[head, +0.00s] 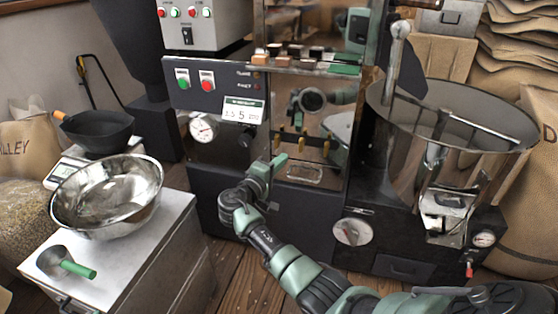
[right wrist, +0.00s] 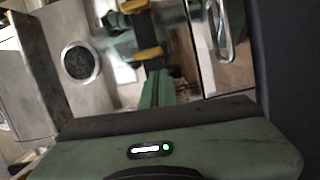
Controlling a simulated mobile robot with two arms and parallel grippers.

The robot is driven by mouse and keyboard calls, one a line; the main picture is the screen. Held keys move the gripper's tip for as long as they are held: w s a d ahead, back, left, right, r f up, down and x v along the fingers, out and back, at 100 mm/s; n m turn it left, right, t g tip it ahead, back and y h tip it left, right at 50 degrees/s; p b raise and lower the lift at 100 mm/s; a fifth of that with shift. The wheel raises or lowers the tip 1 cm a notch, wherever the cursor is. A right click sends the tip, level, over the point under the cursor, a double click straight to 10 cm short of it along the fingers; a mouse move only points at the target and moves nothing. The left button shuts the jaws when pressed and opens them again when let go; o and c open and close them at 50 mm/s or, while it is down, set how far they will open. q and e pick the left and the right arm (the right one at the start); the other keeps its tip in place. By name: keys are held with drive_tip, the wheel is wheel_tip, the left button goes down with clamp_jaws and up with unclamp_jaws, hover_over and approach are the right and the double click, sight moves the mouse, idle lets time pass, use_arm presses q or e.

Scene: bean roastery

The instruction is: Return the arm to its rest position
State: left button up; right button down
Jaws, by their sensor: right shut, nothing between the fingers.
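My right arm comes in from the lower right in the head view. Its green-grey gripper (head: 280,160) is in front of the dark lower front of the roaster (head: 232,196), near its polished steel panel. In the right wrist view the narrow green fingers (right wrist: 157,88) are together with nothing held between them. I cannot tell whether the fingertips touch the panel. My left gripper is not in view; the arm shapes in the panel look like reflections.
A steel bowl (head: 107,199) and a green-handled scoop (head: 62,262) are on a metal cabinet (head: 150,262) at left. A black pan (head: 97,131) sits on a scale behind. The round cooling bin (head: 480,135) stands at right. Wooden floor (head: 238,275) shows between.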

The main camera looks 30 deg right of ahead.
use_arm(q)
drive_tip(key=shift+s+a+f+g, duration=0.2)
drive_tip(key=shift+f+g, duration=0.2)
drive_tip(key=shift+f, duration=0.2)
use_arm(e)
drive_tip(key=shift+s+a, duration=0.3)
drive_tip(key=shift+a, duration=0.2)
